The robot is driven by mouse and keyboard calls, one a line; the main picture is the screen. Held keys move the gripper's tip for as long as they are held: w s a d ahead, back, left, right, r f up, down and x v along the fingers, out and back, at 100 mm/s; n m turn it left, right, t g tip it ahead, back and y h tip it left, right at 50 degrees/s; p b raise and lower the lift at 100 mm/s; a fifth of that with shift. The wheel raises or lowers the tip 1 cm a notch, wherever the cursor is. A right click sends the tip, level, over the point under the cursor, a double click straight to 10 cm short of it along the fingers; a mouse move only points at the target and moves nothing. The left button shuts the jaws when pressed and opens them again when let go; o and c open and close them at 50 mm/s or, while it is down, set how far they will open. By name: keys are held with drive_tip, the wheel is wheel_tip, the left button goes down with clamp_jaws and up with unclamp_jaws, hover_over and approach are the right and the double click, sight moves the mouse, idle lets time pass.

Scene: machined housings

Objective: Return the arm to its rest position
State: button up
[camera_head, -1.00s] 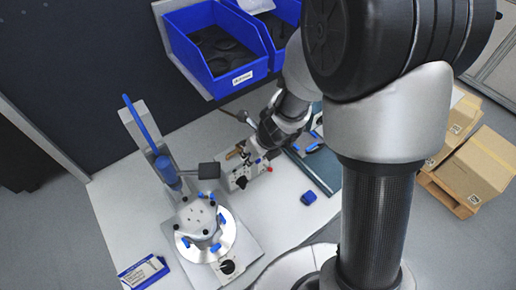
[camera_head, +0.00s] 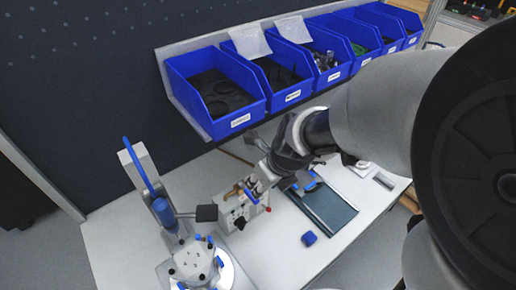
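My arm reaches in from the right edge, its large grey and black links covering the right side of the camera_head view. Its wrist bends down over the white table (camera_head: 275,255), near the back. My gripper (camera_head: 296,184) is small, dark and partly hidden at the end of the wrist, between a small metal box with levers (camera_head: 240,206) and a dark green mat (camera_head: 334,216). I cannot tell whether its fingers are open or shut, or whether it touches anything.
A fixture with a blue-handled lever (camera_head: 146,168) and round metal housing (camera_head: 196,264) stands at the left. Blue bins (camera_head: 232,121) line a shelf behind the arm. The table front is mostly clear.

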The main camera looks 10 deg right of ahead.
drive_tip(key=shift+s+d+r, duration=0.1)
drive_tip(key=shift+r, duration=0.15)
drive_tip(key=s+d+r+n+h+b, duration=0.1)
drive_tip(key=s+d+n+b, duration=0.2)
drive_tip(key=s+n, duration=0.5)
drive_tip(key=s+d+r+n+h+b, duration=0.1)
drive_tip(key=s+d+n+b, duration=0.3)
drive_tip(key=n, duration=1.8)
drive_tip(key=shift+s+r+t+b, duration=0.3)
drive_tip(key=shift+s+r+b, duration=0.35)
drive_tip(key=shift+s, duration=1.8)
drive_tip(key=shift+f, duration=0.15)
